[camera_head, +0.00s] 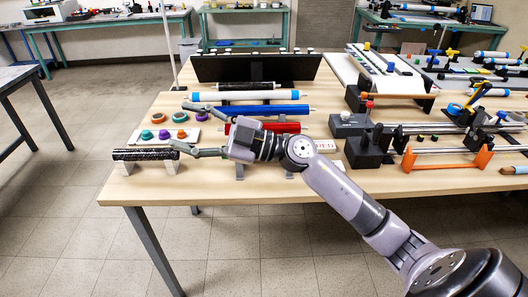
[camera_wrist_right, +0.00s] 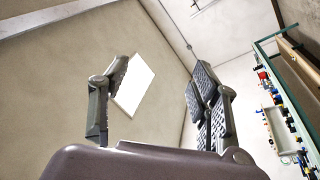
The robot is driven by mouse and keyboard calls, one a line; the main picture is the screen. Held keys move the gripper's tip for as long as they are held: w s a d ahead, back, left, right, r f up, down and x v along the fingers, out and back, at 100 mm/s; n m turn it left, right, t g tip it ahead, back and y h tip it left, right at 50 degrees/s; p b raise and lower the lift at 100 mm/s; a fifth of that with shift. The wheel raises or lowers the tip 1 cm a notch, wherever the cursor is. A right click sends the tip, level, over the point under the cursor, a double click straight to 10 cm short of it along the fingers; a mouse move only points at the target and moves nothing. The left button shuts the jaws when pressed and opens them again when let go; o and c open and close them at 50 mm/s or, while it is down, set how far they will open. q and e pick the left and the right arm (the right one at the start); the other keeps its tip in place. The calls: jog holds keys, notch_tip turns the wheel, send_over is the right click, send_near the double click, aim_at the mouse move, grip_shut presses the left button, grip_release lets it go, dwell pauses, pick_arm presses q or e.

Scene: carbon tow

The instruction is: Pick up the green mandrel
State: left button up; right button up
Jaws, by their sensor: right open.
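I cannot make out a green mandrel in either view. In the head view a red mandrel (camera_head: 285,127) and a blue mandrel (camera_head: 270,109) lie across the wooden table (camera_head: 225,190). A white one with blue ends (camera_head: 245,96) lies behind them. A dark, patterned rod (camera_head: 145,154) rests on light blocks at the front left. My right gripper (camera_head: 186,127) reaches left over the table, its fingers spread wide and empty. Its body covers part of the red mandrel and the place in front of it. The right wrist view shows the open fingers (camera_wrist_right: 158,80) with nothing between them. My left gripper is out of view.
Colored rings (camera_head: 163,134) sit on a white board left of the gripper. A black panel (camera_head: 256,68) stands at the table's back. Dark holders and an orange bracket (camera_head: 445,160) crowd the right side.

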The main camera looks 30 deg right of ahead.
jog(key=s+d+f+m+g+h, duration=0.1)
jog(key=d+f+m+g+h, duration=0.2)
jog(key=d+h, duration=0.7)
jog(key=s+d+f+m+g+h, duration=0.1)
jog(key=d+m+g+h, duration=0.25)
jog(key=d, duration=1.15)
jog(key=shift+n+g+h, duration=0.35)
jog(key=shift+g+h, duration=0.1)
jog(key=shift+g, duration=0.1)
jog(key=p+x, duration=0.1)
jog(key=x, duration=0.9)
jog(key=shift+w+d+f, duration=0.1)
jog(key=shift+w+f, duration=0.05)
jog(key=shift+f, duration=0.1)
jog(key=shift+p+x, duration=0.7)
jog(key=shift+x, duration=2.45)
jog(key=shift+r, duration=0.1)
grip_shut()
